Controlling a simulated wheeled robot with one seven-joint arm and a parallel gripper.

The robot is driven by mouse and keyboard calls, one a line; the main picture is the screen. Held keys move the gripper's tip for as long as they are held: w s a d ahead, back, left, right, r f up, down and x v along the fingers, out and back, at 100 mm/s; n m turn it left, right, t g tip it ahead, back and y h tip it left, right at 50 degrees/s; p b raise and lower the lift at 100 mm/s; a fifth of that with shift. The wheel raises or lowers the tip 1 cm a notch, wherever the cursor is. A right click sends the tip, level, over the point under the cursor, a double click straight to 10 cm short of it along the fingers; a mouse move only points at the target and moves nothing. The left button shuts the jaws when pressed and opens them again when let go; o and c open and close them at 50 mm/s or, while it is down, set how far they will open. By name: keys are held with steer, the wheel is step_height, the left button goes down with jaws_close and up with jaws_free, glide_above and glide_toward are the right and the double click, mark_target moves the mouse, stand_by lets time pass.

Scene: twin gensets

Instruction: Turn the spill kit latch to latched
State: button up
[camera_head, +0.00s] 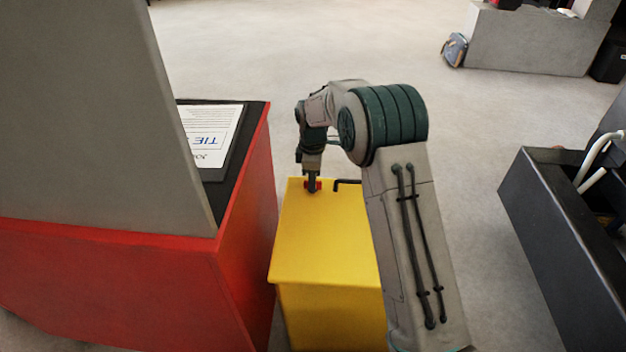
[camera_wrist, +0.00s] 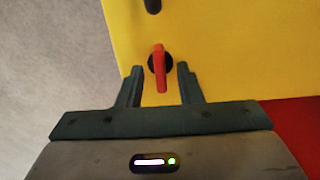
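The spill kit is a yellow box (camera_head: 325,240); its yellow face also fills much of the wrist view (camera_wrist: 230,50). The latch is a red handle (camera_wrist: 160,70) on a round black base. In the wrist view the handle points down the picture, toward my gripper. My gripper (camera_wrist: 158,84) is open, with one finger on each side of the red handle and a visible gap on both sides. In the head view my gripper (camera_head: 312,187) points down at the far end of the box top, and red shows beside its fingers (camera_head: 318,184).
A black bent handle (camera_head: 346,182) stands on the box top near the latch. A red cabinet (camera_head: 240,220) with a paper sign (camera_head: 212,130) stands close on the left. A dark open bin (camera_head: 545,210) is on the right. Bare floor lies beyond the box.

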steer(key=shift+f, duration=0.2)
jaws_close()
